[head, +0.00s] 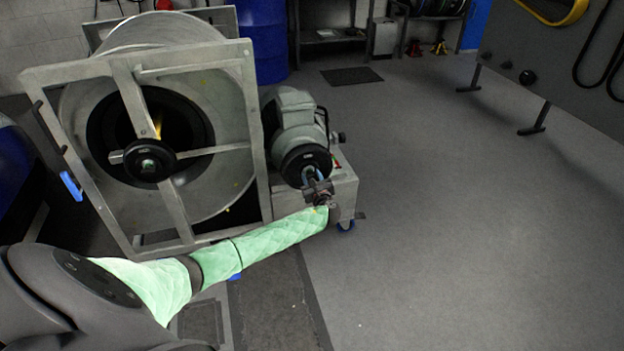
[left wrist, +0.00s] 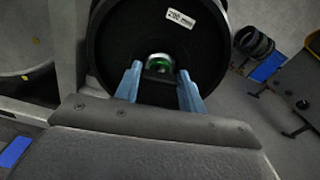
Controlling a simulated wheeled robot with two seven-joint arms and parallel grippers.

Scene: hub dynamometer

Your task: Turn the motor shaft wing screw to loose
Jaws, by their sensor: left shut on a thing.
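The grey motor (head: 296,125) stands on a cart to the right of the large drum, with a round black hub (head: 305,158) on its front. In the left wrist view the black hub (left wrist: 120,40) fills the middle and bears a "200 mm" label. The motor shaft wing screw (left wrist: 160,66) shows at the hub's centre, dark with a green and silver part behind it. My left gripper (head: 312,177) is at the front of the hub; its two blue fingers (left wrist: 158,76) stand either side of the wing screw, shut on it. In the head view the fingers mostly hide the screw. My right gripper is out of view.
A large drum in a grey metal frame (head: 255,140) stands left of the motor, with its own black centre knob (head: 150,160). A blue barrel (head: 262,40) stands behind. The floor (head: 450,220) to the right is clear.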

